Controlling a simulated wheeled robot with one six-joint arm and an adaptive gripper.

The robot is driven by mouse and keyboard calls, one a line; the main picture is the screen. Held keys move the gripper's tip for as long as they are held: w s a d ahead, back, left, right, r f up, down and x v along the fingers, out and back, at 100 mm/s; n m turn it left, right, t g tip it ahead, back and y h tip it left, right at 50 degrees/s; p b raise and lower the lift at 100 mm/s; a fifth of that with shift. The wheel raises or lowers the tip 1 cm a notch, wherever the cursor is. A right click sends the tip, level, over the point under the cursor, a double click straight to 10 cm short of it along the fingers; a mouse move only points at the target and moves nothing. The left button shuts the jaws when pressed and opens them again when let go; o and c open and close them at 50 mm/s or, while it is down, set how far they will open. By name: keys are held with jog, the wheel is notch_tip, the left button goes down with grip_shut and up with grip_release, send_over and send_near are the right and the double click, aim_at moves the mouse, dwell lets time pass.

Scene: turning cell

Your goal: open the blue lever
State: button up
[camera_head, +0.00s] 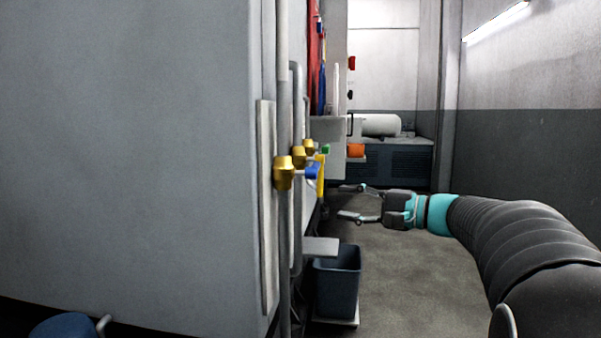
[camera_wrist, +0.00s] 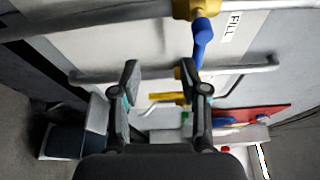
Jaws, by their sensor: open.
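The blue lever (camera_head: 313,171) sticks out from the nearest brass valve (camera_head: 284,173) on a grey vertical pipe. In the wrist view the blue lever (camera_wrist: 202,38) hangs from its brass valve body (camera_wrist: 197,8), with its free end close by the right finger's tip; I cannot tell whether they touch. My gripper (camera_head: 347,202) is open, with nothing between its fingers. In the head view it lies right of and lower than the lever. In the wrist view my gripper (camera_wrist: 160,72) has its fingers well apart, and the lever is not between them.
A yellow lever (camera_head: 321,176) and a green lever (camera_head: 325,149) sit on valves behind the blue one. A label reading FILL (camera_wrist: 231,26) is beside the blue lever. A blue-grey bin (camera_head: 337,280) stands below. The floor to its right is clear.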

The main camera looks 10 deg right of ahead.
jog(key=t+y, duration=0.1)
jog(key=t, duration=0.1)
send_near(316, 163)
jog(key=s+d+f, duration=0.2)
jog(key=d, duration=0.1)
jog(key=shift+m, duration=0.3)
jog(key=x, duration=0.4)
jog(key=p+x, duration=0.1)
jog(key=x, duration=0.8)
jog(key=shift+a+r, duration=0.3)
jog(key=shift+a, duration=0.1)
grip_shut()
